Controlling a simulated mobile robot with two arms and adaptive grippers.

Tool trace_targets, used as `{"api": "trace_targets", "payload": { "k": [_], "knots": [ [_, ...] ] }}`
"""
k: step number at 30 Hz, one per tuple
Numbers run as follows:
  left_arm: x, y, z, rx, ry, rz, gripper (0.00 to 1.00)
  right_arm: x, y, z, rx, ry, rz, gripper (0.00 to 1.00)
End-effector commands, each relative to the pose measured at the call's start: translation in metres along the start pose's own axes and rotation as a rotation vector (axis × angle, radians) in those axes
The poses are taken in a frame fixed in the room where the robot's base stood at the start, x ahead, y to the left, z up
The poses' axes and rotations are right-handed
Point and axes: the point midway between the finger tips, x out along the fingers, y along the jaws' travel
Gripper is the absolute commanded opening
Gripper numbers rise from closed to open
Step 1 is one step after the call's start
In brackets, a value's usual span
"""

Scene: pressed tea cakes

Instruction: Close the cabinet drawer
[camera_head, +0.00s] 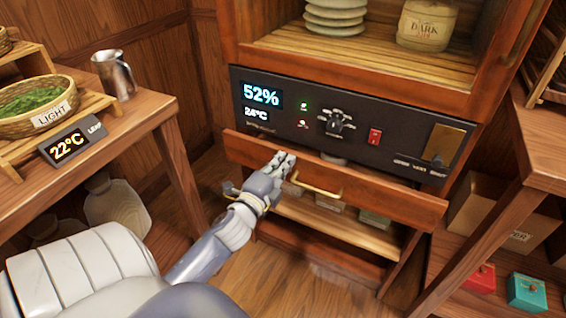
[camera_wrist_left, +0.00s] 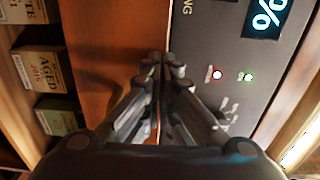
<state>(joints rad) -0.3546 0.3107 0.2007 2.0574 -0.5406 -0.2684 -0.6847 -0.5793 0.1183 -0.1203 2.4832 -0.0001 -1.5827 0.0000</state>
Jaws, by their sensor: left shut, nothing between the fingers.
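The cabinet drawer (camera_head: 385,197) has a wooden front with a brass handle (camera_head: 318,191). It sits below the dark control panel (camera_head: 385,143) and appears pulled out a little. My left gripper (camera_head: 287,158) is at the upper part of the drawer front, left of the handle. Its fingers are shut and empty. In the left wrist view the gripper (camera_wrist_left: 165,60) points at the drawer front (camera_wrist_left: 100,60), with the control panel (camera_wrist_left: 210,50) beside it. I cannot tell whether the fingertips touch the wood. My right gripper is not in view.
A wooden table (camera_head: 150,130) with a basket (camera_head: 40,105) and a metal jug (camera_head: 114,74) stands on the left. A right-hand table (camera_head: 545,160) stands close to the cabinet. Below the drawer is an open shelf (camera_head: 325,228) with packages. Clear floor (camera_head: 270,285) lies in front.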

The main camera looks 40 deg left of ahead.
Motion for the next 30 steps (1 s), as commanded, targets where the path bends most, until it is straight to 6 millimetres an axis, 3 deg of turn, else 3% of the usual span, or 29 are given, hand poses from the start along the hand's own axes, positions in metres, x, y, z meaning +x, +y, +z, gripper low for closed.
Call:
{"api": "trace_targets", "payload": {
  "k": [12, 18, 30],
  "knots": [
    [0.007, -0.002, 0.000, 0.000, -0.001, -0.001, 0.00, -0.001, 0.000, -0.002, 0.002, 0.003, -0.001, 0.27],
    [0.025, -0.002, 0.001, 0.000, -0.002, -0.001, 0.00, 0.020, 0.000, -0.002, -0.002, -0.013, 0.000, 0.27],
    [0.027, 0.000, 0.000, 0.000, -0.001, 0.000, 0.00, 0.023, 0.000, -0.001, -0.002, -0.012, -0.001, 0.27]
  ]
}}
